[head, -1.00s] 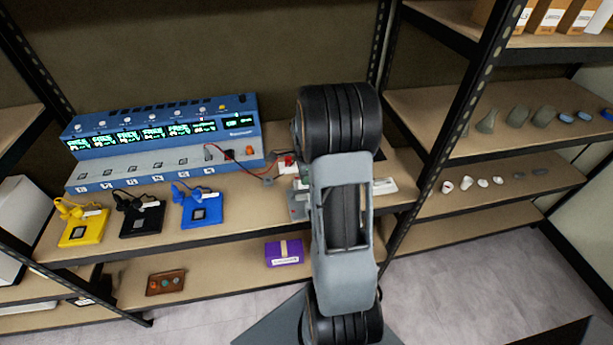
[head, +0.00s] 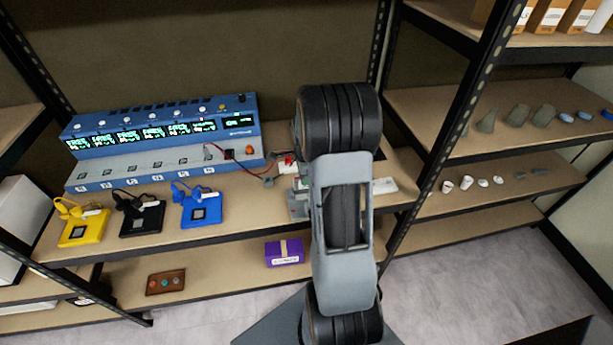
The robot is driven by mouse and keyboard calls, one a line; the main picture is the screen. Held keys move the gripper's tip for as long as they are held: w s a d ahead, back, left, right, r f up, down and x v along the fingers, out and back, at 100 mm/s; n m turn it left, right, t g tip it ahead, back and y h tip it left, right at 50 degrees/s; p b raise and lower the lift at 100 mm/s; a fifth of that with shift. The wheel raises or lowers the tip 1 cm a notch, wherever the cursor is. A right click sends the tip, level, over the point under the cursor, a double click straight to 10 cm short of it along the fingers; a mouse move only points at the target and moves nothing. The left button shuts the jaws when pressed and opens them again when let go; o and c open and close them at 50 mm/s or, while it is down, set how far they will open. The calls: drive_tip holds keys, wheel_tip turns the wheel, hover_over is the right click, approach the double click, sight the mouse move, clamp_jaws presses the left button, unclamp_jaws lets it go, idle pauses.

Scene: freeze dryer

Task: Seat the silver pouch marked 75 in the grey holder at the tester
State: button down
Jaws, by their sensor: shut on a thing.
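My arm covers the right part of the middle shelf, and my gripper is hidden behind it. I do not see the silver pouch marked 75. A grey piece with a small red spot (head: 298,203) shows at the arm's left edge, mostly hidden; I cannot tell whether it is the grey holder or part of the tester. A red and black lead (head: 262,173) runs there from the right end of a long blue unit (head: 165,135) with lit green displays and a row of slots. A small red part (head: 286,163) sits by the lead's end.
Yellow (head: 83,230), black (head: 141,221) and blue (head: 201,208) pads with cords lie along the shelf's front. A white flat item (head: 385,185) lies right of my arm. A purple box (head: 284,252) and brown box (head: 166,282) are below. A black rack post (head: 440,130) stands right.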

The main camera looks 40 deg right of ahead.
drive_tip(key=shift+f+b, duration=1.15)
drive_tip(key=shift+f, duration=0.5)
drive_tip(key=c, duration=1)
unclamp_jaws()
drive_tip(key=shift+r, duration=0.1)
